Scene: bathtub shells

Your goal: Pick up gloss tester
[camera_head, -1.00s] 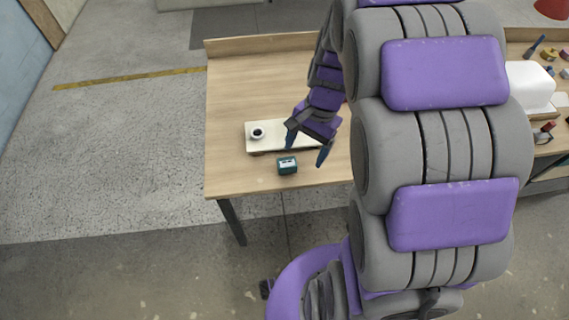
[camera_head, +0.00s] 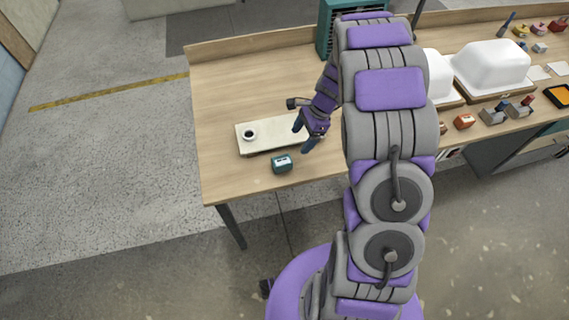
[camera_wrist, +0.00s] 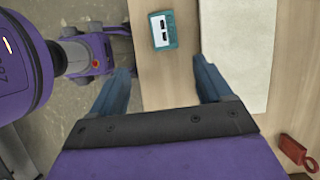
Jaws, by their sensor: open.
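The gloss tester appears to be the small teal box (camera_head: 281,163) with a pale top panel, on the wooden table near its front edge. In the wrist view the teal box (camera_wrist: 163,31) lies ahead of the fingers, between their lines. My gripper (camera_head: 304,138) is open and empty, above the table to the upper right of the box in the head view. Its two blue fingers (camera_wrist: 163,88) are spread wide and apart from the box.
A pale board (camera_head: 262,133) with a small dark-centred round piece (camera_head: 249,134) lies behind the box. White tub shells (camera_head: 490,66) and several small tools stand at the right. The table's left part (camera_head: 222,95) is clear. A red object (camera_wrist: 296,150) shows in the wrist view.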

